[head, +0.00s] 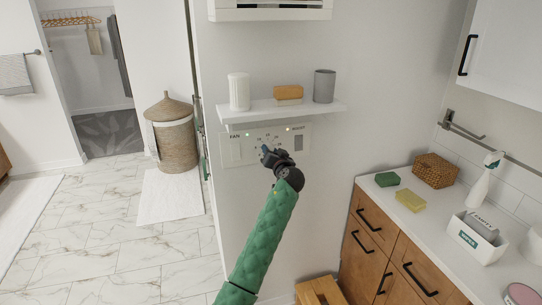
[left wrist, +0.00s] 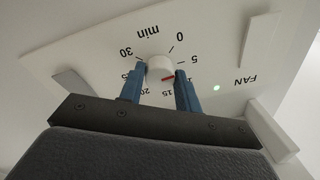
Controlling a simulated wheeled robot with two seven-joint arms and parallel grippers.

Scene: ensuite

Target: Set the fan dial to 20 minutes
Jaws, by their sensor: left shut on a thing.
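The fan dial is a small white round knob (left wrist: 158,64) on a white wall panel (head: 232,155), seen upside down in the left wrist view. Minute marks from 0 to 30 ring it. A red pointer mark (left wrist: 169,78) on the knob points toward the right finger, roughly between 5 and 15; the finger covers the 10 mark. My left gripper (left wrist: 160,88) is shut on the dial, one blue finger on each side. In the head view my left gripper (head: 265,149) reaches up to the panel and hides the knob. My right gripper is not in view.
A shelf (head: 283,108) with a white cup, a sponge-like block and a grey cup juts out just above the panel. Flat switches flank the dial. A green light (left wrist: 216,88) glows by FAN. A counter (head: 400,222) with drawers stands right; open floor lies left.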

